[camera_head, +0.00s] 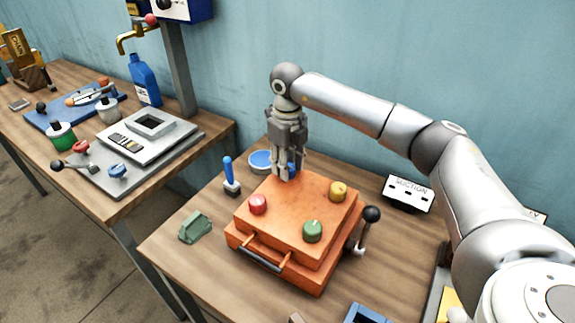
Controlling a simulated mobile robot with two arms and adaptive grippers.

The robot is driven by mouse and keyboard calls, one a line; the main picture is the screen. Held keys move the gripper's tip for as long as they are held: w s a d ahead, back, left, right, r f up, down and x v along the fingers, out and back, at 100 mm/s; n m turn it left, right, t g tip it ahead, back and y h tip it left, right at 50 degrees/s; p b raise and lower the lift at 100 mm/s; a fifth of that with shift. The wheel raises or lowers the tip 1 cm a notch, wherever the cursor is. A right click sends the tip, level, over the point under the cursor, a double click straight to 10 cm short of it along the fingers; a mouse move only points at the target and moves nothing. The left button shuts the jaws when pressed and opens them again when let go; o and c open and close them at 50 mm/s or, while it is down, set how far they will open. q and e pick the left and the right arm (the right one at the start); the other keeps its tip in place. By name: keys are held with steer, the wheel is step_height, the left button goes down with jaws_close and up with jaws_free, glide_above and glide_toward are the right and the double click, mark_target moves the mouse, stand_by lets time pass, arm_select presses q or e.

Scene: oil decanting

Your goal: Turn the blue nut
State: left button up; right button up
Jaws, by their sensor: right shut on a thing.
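An orange box (285,215) with a front handle sits on the wooden table. Its top carries a red nut (258,204) at left, a yellow nut (338,191) at right and a green nut (312,231) at the front. The blue nut (292,168) is at the far corner, mostly hidden by my right gripper (286,174). My right gripper points down and is shut on the blue nut. My left gripper is not in view.
A black-knobbed lever (371,214) stands at the box's right side. Another cluttered table (215,130) is at left.

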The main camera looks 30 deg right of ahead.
steer(key=m, duration=0.5)
steer(key=shift+m+b, duration=0.3)
stand_by(0.4)
steer(key=o, duration=1)
steer(key=shift+o, duration=0.2)
steer(key=shift+r, duration=0.1)
step_height(320, 180, up, 12)
steer(key=shift+f, duration=0.2)
